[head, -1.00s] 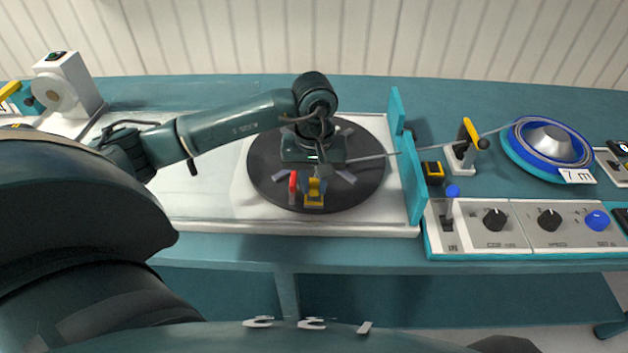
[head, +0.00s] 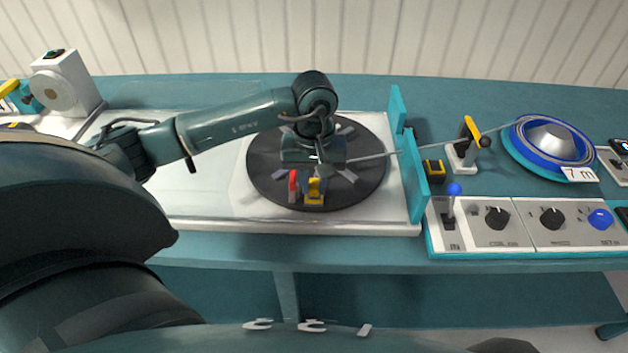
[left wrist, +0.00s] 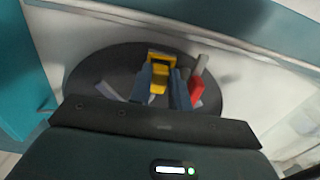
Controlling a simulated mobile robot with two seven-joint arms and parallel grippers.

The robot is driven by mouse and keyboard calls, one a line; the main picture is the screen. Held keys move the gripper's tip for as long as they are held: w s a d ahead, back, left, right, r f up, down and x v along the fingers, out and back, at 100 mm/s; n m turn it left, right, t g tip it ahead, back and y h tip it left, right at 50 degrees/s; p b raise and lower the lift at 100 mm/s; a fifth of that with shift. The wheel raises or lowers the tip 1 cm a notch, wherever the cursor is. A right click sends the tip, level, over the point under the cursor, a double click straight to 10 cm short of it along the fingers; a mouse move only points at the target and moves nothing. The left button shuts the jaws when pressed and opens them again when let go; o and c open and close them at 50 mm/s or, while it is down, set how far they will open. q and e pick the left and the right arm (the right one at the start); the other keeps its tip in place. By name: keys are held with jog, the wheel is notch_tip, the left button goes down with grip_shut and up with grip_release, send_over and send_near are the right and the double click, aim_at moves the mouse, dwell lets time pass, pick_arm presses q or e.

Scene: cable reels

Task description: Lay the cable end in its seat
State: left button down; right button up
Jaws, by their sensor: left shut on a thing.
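The grey cable (head: 372,156) runs from the blue reel (head: 548,140) past a post to my left gripper (head: 320,174). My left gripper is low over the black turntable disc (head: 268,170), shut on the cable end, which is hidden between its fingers. A yellow clamp block (head: 314,192) and a red lever (head: 293,184) stand on the disc just in front of the gripper. In the left wrist view the two fingers (left wrist: 162,88) point at the yellow clamp (left wrist: 161,66), with the red lever (left wrist: 197,88) beside them. I cannot tell whether the cable touches a seat. My right gripper is not in view.
A teal upright plate (head: 413,180) stands at the disc's right, with the cable passing by it. A yellow-topped guide post (head: 464,148) and a control panel (head: 520,225) with knobs are further right. The white bed left of the disc is clear.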

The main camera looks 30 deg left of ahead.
pick_arm(q)
jog(key=shift+f+b, duration=0.5)
jog(key=shift+b, duration=0.4)
dwell(0.4)
jog(key=c, duration=1.2)
grip_release()
jog(key=shift+c, duration=0.2)
jog(key=shift+o, duration=1)
jog(key=shift+a, duration=0.1)
jog(key=shift+c, duration=0.3)
jog(key=shift+r, duration=0.15)
